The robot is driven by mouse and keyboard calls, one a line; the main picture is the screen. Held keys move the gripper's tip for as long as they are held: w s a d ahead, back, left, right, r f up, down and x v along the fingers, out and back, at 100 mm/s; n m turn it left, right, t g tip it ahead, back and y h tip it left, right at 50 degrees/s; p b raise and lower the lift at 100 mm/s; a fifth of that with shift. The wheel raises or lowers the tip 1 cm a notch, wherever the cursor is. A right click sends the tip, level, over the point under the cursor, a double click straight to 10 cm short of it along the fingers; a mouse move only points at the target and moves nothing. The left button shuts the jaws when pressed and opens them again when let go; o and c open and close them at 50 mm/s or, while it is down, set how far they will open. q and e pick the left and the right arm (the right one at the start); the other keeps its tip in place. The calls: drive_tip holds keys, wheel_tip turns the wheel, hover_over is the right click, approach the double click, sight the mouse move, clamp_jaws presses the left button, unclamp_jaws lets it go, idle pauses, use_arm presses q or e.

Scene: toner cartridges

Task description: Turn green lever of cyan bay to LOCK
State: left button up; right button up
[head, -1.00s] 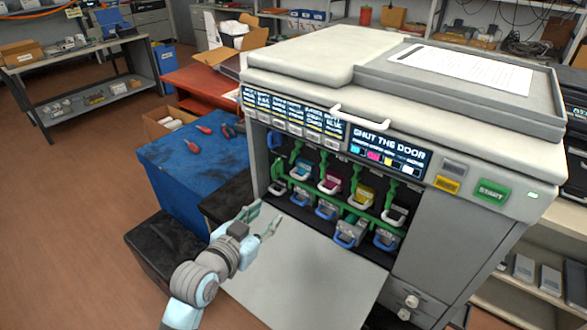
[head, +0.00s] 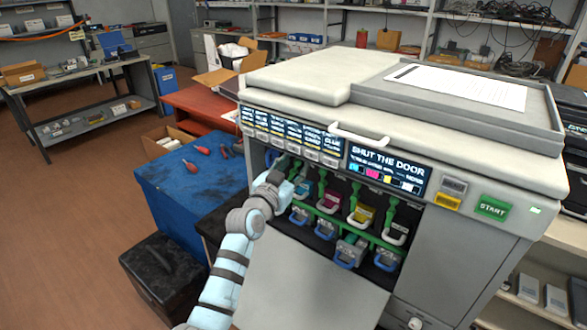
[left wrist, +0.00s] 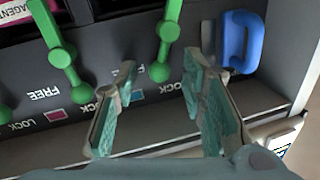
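The printer (head: 420,215) stands open, with a row of coloured cartridges inside. The cyan cartridge (head: 303,188) shows partly beside my left gripper (head: 289,182), which reaches into the left part of the opening. Another green lever (left wrist: 60,55) sits left, near a magenta square. My right gripper is not in view.
The lowered door panel (head: 310,280) lies below the opening. A blue handle (left wrist: 240,42) is close to the right finger in the left wrist view. Other green levers and cartridges stand right of my gripper. A blue-topped box (head: 190,175) stands left of the printer.

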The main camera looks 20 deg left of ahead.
use_arm(q)
drive_tip(key=shift+s, duration=0.1)
drive_tip(key=shift+c, duration=0.6)
clamp_jaws()
drive_tip(key=n+p, duration=0.1)
drive_tip(key=a+n+p, duration=0.1)
drive_tip(key=n+g+p, duration=0.1)
drive_tip(key=n, duration=0.1)
drive_tip(key=shift+w+a+r, duration=0.15)
drive_tip(key=shift+w+r, duration=0.1)
drive_tip(key=shift+w, duration=0.05)
drive_tip(key=shift+o, duration=0.6)
unclamp_jaws()
drive_tip(key=shift+a, duration=0.1)
